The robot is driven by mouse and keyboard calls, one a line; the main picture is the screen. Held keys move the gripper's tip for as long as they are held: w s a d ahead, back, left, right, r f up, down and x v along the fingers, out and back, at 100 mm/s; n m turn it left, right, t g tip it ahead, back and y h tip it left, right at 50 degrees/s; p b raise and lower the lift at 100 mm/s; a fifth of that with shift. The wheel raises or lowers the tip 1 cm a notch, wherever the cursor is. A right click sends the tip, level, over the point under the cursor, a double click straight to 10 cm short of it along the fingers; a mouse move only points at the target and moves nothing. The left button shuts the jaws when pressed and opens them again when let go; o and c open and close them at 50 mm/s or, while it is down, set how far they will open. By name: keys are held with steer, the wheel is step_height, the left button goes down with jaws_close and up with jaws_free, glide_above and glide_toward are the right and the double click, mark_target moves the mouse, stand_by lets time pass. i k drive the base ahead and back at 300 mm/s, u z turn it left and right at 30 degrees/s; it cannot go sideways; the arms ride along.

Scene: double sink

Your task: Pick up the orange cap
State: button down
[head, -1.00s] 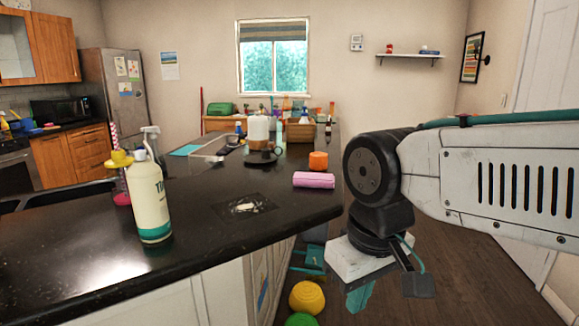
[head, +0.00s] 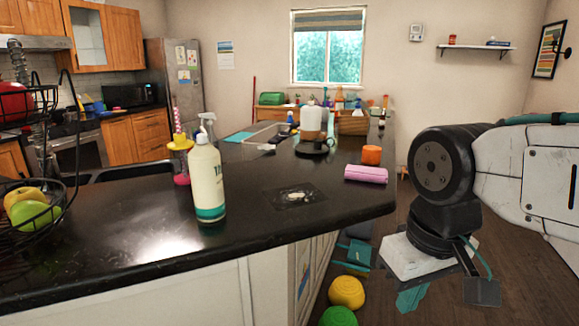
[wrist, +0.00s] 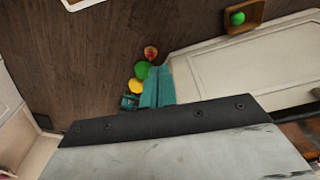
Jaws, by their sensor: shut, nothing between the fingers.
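The orange cap (head: 371,155) looks like a short orange cylinder. It stands on the black countertop (head: 330,222) near its right edge, just behind the pink rolled cloth (head: 366,174). My gripper (head: 412,298) hangs pointing down, to the right of the counter and in front of the cap, apart from it. Its teal fingers are shut and empty. They also show in the wrist view (wrist: 157,88), over the dark floor; I cannot make out the cap there.
A cream bottle (head: 206,180) stands at the counter's front, with a wire fruit basket (head: 62,165) to its left. A dark mat (head: 296,197) lies near the cloth. A yellow ball (head: 346,292) and a green ball (head: 338,316) sit low beside the cabinet.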

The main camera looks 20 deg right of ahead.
mark_target(371, 154)
steer(key=z, duration=0.15)
steer(key=i, duration=0.5)
steer(key=z, duration=0.65)
steer(key=i, duration=0.8)
steer(key=z, duration=0.4)
